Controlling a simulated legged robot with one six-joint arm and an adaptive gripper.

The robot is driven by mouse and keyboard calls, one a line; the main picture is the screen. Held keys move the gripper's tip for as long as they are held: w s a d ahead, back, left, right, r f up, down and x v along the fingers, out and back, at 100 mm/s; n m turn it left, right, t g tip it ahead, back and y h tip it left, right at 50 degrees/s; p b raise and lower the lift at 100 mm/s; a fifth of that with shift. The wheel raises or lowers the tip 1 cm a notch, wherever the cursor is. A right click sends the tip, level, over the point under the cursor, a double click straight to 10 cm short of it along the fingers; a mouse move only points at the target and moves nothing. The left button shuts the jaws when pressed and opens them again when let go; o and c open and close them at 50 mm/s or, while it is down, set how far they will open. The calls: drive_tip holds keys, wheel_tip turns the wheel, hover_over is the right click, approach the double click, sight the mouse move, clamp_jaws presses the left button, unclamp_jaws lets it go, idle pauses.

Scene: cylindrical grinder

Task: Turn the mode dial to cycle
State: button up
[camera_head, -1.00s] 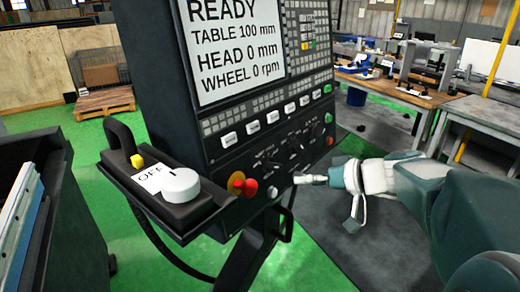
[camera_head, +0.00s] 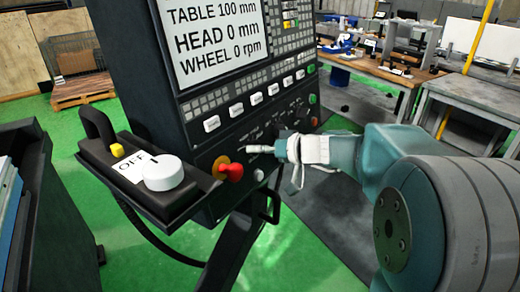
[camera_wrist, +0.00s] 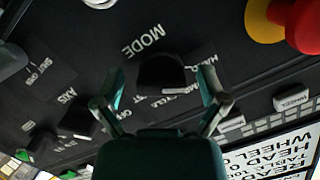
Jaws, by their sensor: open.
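The black mode dial (camera_wrist: 162,75) is in the middle of the wrist view, below the word MODE, which appears upside down. A white mark shows on its lower edge. Small labels surround it; one at its right begins HAND, and others are partly hidden. My gripper (camera_wrist: 160,84) is open, with one finger on each side of the dial; whether they touch it I cannot tell. In the head view my gripper (camera_head: 258,149) is at the lower part of the control panel (camera_head: 208,140), and I cannot make out the dial there.
A red emergency knob (camera_head: 233,172) sits left of my gripper; it also shows at the wrist view's upper right (camera_wrist: 300,22). A white knob (camera_head: 163,173) marked OFF is on a side box. More dials, including an axis dial (camera_wrist: 78,122), are close by. Workbenches (camera_head: 385,78) stand behind.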

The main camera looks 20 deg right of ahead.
drive_tip(key=shift+c, duration=0.2)
drive_tip(key=c, duration=1.1)
drive_tip(key=shift+m, duration=0.3)
drive_tip(key=m+y, duration=0.1)
drive_tip(key=m, duration=0.1)
drive_tip(key=shift+f+m, duration=0.1)
drive_tip(key=shift+m, duration=0.2)
drive_tip(key=m, duration=0.4)
drive_tip(key=shift+y, duration=0.4)
drive_tip(key=m, duration=0.3)
drive_tip(key=shift+m, duration=0.3)
drive_tip(key=shift+m+t+y, duration=0.4)
drive_tip(key=shift+m+y, duration=0.1)
drive_tip(key=shift+m, duration=1.5)
drive_tip(key=shift+f, duration=0.1)
